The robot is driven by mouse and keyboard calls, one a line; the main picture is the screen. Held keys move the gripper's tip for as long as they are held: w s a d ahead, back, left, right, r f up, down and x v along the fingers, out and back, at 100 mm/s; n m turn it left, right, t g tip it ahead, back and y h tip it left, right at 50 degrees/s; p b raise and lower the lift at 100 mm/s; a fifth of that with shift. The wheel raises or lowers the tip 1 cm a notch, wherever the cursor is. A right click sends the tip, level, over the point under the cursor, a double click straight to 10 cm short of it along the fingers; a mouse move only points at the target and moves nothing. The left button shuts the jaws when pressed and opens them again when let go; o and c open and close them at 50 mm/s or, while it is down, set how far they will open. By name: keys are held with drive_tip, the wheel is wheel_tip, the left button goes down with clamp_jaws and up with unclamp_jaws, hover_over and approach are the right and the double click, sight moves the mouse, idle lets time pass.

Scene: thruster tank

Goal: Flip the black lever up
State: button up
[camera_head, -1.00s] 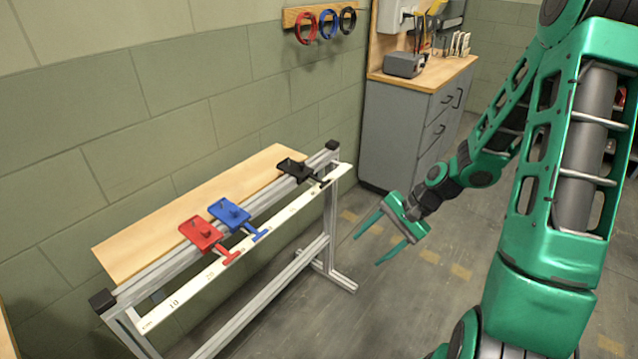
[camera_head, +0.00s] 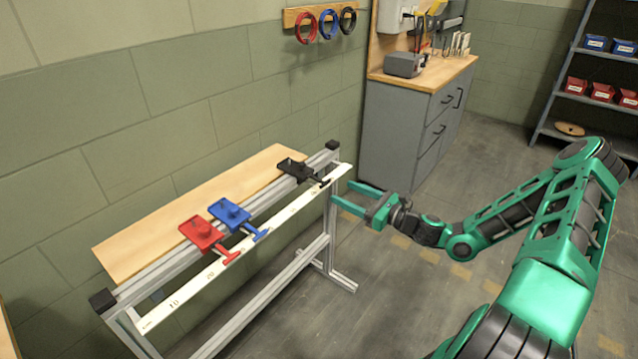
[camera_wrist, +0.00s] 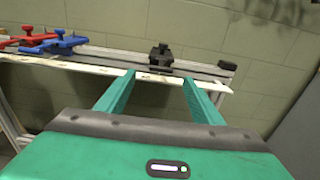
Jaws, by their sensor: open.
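The black lever (camera_head: 297,171) is mounted near the far right end of the rail stand, its handle reaching out over the white scale strip and pointing toward my arm's side. In the wrist view the black lever (camera_wrist: 160,57) is ahead, beyond and between my two fingers. My gripper (camera_head: 342,196) is open and empty, just right of the stand's right end, a short way from the lever and apart from it. The wrist view shows the open gripper (camera_wrist: 155,88) from behind. The lever handle's exact tilt is hard to tell.
A blue lever (camera_head: 231,214) and a red lever (camera_head: 203,234) sit further left on the same rail. The white scale strip (camera_head: 215,268) runs along the stand's front edge. A grey cabinet (camera_head: 402,130) stands behind. The floor to the right is clear.

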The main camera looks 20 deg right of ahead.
sight(326, 183)
drive_tip(key=x, duration=1)
drive_tip(key=shift+w+a, duration=0.1)
drive_tip(key=shift+w, duration=0.3)
drive_tip(key=c, duration=0.9)
drive_tip(key=shift+a, duration=0.2)
drive_tip(key=shift+d, duration=0.15)
